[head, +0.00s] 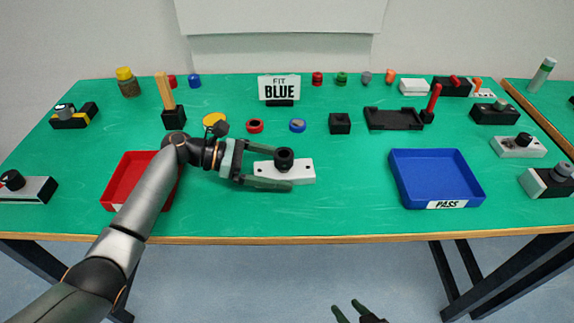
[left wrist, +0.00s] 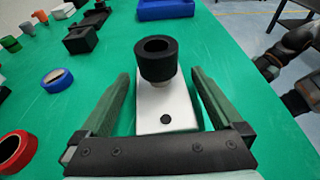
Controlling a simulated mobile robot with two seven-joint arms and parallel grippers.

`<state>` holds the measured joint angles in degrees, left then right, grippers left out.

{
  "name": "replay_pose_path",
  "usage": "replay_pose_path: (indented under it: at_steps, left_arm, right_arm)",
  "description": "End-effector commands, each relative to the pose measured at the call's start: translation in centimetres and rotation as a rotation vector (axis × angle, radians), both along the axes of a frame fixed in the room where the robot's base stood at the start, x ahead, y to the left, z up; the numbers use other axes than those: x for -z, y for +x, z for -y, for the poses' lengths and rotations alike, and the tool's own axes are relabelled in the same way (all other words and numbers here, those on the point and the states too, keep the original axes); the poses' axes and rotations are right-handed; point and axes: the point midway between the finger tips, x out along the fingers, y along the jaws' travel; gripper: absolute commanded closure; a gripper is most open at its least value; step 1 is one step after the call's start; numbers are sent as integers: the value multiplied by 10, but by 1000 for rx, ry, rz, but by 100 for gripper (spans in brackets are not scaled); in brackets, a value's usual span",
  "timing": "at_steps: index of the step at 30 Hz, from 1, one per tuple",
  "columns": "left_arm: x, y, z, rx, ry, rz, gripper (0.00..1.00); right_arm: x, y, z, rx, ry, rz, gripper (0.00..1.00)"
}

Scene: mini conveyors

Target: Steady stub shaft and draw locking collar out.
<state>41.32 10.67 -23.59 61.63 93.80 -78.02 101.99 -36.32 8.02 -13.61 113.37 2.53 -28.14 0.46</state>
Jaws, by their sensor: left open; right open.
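A white block (head: 300,171) lies on the green table left of the blue tray. A short pale stub shaft (left wrist: 158,86) stands on it, mostly hidden by the black locking collar (head: 284,158) around its top. The collar (left wrist: 156,63) has a hole in its top in the left wrist view. My left gripper (head: 284,170) is open, with one finger on each side of the block and collar. In the left wrist view its fingers show gaps to the collar. My right gripper (head: 352,312) is open and empty, low in front of the table edge.
A red tray (head: 112,195) is partly behind my left arm. A blue tray (head: 440,205) marked PASS stands at right. Red (head: 255,126), blue (head: 298,125) and yellow (head: 214,119) rings lie behind my left gripper. A sign (head: 279,88) reads FIT BLUE. The table between block and blue tray is clear.

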Motion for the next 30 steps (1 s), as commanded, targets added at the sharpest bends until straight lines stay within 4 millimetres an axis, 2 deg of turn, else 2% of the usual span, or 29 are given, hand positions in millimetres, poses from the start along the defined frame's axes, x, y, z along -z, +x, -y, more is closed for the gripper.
replay_pose_path:
  at_steps: [7,22,30]
  left_arm:
    - [0,0,0,0,0,0,2]
    - [0,0,0,0,0,0,58]
    - [0,0,0,0,0,0,59]
  right_arm:
    - [4,-4,2,3,-3,-11,50]
    - [2,-4,2,3,-2,-10,50]
    - [2,-4,1,2,-1,-9,50]
